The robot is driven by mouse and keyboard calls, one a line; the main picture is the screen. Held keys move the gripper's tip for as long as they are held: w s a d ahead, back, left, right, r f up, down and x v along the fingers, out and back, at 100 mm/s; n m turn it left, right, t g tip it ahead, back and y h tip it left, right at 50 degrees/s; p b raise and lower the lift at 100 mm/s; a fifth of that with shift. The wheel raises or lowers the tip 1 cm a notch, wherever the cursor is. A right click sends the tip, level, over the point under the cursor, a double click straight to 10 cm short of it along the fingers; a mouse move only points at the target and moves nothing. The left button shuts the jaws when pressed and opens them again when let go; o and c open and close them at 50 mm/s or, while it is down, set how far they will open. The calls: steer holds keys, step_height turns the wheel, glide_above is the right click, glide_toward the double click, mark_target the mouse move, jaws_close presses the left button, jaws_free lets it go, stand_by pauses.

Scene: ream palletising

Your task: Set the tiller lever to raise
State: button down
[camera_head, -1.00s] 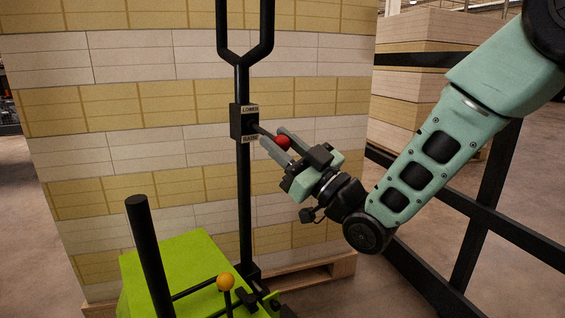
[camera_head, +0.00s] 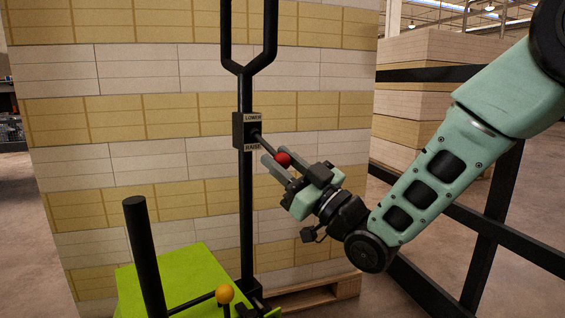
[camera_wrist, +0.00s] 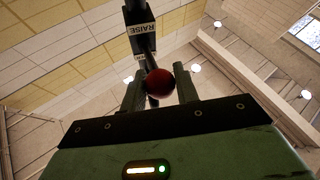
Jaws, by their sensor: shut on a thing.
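The tiller lever (camera_head: 267,144) is a thin dark rod with a red ball knob (camera_head: 283,159). It comes out of a black box (camera_head: 240,131) on the tiller post and slopes down to the right. The box has a LOWER label (camera_head: 252,118) above the lever and a RAISE label (camera_head: 252,148) below. My gripper (camera_head: 275,164) is shut on the lever, its fingers around the knob.
The tiller post (camera_head: 246,200) rises from a lime-green truck body (camera_head: 185,275) with a yellow-knobbed stick (camera_head: 225,294). A tall stack of reams (camera_head: 130,110) on a wooden pallet (camera_head: 320,292) stands close behind. Black rails (camera_head: 440,225) run along the right.

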steer(key=c, duration=1.1)
jaws_free()
steer(key=shift+f, duration=0.2)
steer(key=shift+r, duration=0.1)
steer(key=b+v, duration=1.4)
steer(key=v, duration=0.3)
steer(key=shift+f, duration=0.2)
steer(key=shift+s+d, duration=0.1)
steer(key=shift+s, duration=0.05)
steer(key=shift+r, duration=0.1)
